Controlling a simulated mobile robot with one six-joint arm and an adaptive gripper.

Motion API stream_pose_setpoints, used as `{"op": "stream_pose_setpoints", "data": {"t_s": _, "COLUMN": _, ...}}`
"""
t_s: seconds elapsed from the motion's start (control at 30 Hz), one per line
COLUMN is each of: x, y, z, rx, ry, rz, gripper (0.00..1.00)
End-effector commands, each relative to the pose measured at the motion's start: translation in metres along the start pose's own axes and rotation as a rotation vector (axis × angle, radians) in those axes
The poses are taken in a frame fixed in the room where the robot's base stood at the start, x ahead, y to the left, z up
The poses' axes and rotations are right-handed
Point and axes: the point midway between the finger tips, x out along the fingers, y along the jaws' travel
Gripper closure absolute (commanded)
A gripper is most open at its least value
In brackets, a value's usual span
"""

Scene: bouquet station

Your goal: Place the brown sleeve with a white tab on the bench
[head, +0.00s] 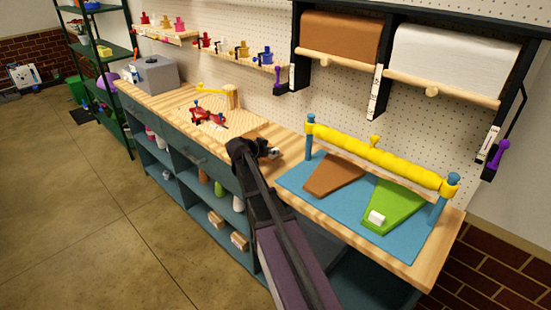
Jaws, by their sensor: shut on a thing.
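A flat brown sleeve (333,175) lies on the blue mat (300,190) on the bench, under the yellow roll bar. No white tab shows on it. A green sleeve (392,204) lies to its right on the mat and bears a white block-like tab (376,217). My gripper (273,153) is over the wooden bench top (268,130), left of the mat and apart from both sleeves. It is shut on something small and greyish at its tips. My gripper and arm hide most of that thing, and I cannot tell what it is.
A yellow roll bar (375,152) on blue posts spans the mat. Red clamp-like tools (208,117) and a yellow-handled tool (217,90) lie left on the bench. A grey box (155,74) stands at the far end. Brown and white paper rolls hang above.

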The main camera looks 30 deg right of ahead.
Motion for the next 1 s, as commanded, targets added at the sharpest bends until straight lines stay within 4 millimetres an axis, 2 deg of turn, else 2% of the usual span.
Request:
{"op": "stream_pose_setpoints", "data": {"t_s": 0.17, "x": 0.013, "y": 0.006, "z": -0.005, "rx": 0.002, "ry": 0.0, "rz": 0.002, "gripper": 1.0}}
{"op": "stream_pose_setpoints", "data": {"t_s": 0.5, "x": 0.026, "y": 0.005, "z": 0.023, "rx": 0.001, "ry": 0.0, "rz": 0.001, "gripper": 1.0}}
{"op": "stream_pose_setpoints", "data": {"t_s": 1.0, "x": 0.028, "y": 0.005, "z": 0.026, "rx": 0.001, "ry": 0.0, "rz": 0.001, "gripper": 1.0}}
